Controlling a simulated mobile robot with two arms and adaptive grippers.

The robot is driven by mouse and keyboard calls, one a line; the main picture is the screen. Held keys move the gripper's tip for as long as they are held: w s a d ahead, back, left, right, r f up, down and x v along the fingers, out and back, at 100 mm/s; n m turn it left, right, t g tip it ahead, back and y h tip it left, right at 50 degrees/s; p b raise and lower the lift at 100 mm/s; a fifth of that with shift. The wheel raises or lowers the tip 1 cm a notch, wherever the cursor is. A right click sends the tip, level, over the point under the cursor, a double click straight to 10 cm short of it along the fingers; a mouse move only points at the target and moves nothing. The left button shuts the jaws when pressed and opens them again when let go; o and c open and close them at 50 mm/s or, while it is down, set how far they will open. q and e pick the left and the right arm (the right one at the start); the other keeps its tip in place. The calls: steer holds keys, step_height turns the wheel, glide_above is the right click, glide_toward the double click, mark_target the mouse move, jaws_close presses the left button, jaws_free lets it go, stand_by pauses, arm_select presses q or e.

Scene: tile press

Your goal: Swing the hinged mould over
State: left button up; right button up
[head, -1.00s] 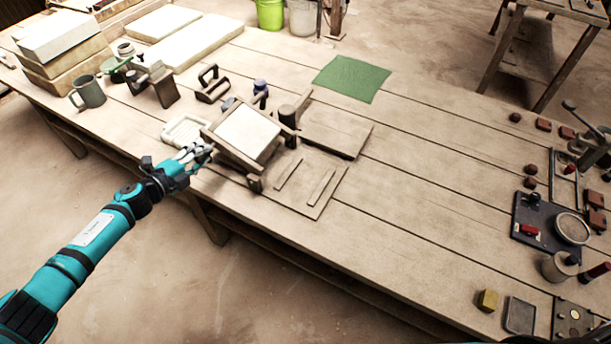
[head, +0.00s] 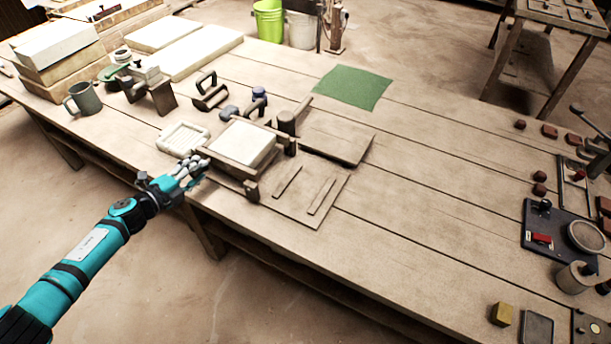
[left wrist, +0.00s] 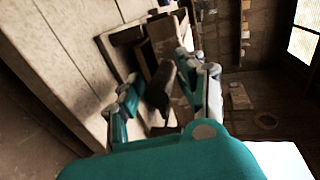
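The hinged mould, a wooden frame (head: 228,164) around a pale slab (head: 243,143), lies close to level on the bench beside a flat wooden board with two strips (head: 328,205). My left gripper (head: 190,169) is at the bench's front edge, by the mould's near left corner. In the left wrist view its fingers (left wrist: 164,98) are spread apart. A dark wooden bar (left wrist: 160,84) shows between them, and I see no finger closed on it. Whether the fingers touch the mould is unclear. My right gripper is out of view.
A green cloth (head: 353,82) lies farther back. The bench's middle right is clear.

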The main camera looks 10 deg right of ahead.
arm_select(q)
steer(key=shift+w+a+r, duration=0.15)
steer(key=shift+a+r, duration=0.15)
steer(key=shift+a, duration=0.15)
steer(key=s+a+p, duration=0.1)
steer(key=s+a, duration=0.3)
steer(key=s, duration=0.2)
steer(key=shift+s+f+p, duration=0.15)
steer(key=shift+s+p, duration=0.25)
steer(key=s+a+f+n+g+y, duration=0.1)
steer(key=s+f+n+y, duration=0.1)
steer(key=s+f+n, duration=0.55)
steer(key=s+a+f+n+g+y, duration=0.1)
steer(key=s+a+f+n+y, duration=0.2)
steer(key=f, duration=0.8)
steer(key=s+f+n+g+y, duration=0.15)
steer(key=s+f+n, duration=0.35)
steer(key=f, duration=0.5)
steer(key=s+d+f+n+g, duration=0.2)
steer(key=s+f, duration=0.3)
steer(key=s, duration=0.7)
steer(key=s+d+f+n+g+y, duration=0.1)
steer(key=s+f, duration=0.4)
steer(key=s, duration=0.8)
steer(key=s+d+f+n+g+y, duration=0.1)
steer(key=s+d+f+n+g, duration=0.2)
steer(key=s, duration=1)
steer(key=shift+d+f+n+g, duration=0.35)
steer(key=shift+f+n+g, duration=0.3)
steer(key=shift+f+g, duration=0.25)
